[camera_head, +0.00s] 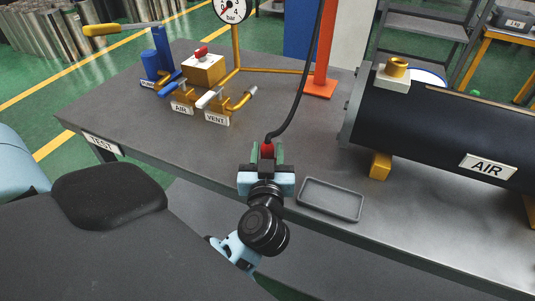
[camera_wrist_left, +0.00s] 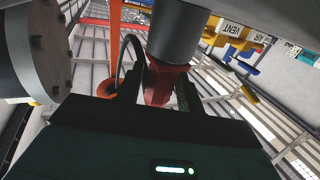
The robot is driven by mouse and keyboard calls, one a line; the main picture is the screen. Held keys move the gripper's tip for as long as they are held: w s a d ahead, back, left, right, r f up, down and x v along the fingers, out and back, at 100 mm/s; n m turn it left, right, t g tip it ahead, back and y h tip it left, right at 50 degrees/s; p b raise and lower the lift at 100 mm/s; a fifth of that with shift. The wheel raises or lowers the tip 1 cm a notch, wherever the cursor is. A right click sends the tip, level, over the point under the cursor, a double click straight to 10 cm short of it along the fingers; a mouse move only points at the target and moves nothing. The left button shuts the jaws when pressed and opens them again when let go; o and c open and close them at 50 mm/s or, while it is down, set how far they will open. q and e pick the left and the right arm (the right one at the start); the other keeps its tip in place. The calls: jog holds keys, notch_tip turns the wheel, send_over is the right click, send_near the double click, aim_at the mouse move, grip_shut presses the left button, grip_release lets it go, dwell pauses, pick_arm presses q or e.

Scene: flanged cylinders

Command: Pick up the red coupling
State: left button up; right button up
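The red coupling (camera_head: 267,150) is at the end of a black hose, over the grey table near its front edge. My left gripper (camera_head: 267,158) has its fingers on either side of it. In the left wrist view the red coupling (camera_wrist_left: 160,84) lies between the two dark fingers (camera_wrist_left: 160,92), very close to them. Whether both fingers touch it is not clear. A grey cylinder (camera_wrist_left: 178,30) adjoins the red part in that view. The coupling's lower end is hidden in the head view by my gripper. My right gripper is not in view.
An empty grey tray (camera_head: 331,214) lies just right of my left gripper. The black AIR tank (camera_head: 440,125) stands on yellow supports farther right. The black hose (camera_head: 303,85) runs up past the orange post (camera_head: 325,45). Valves (camera_head: 203,70) stand at the back left.

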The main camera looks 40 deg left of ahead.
pick_arm(q)
jog(key=c, duration=0.7)
jog(key=shift+r, duration=0.1)
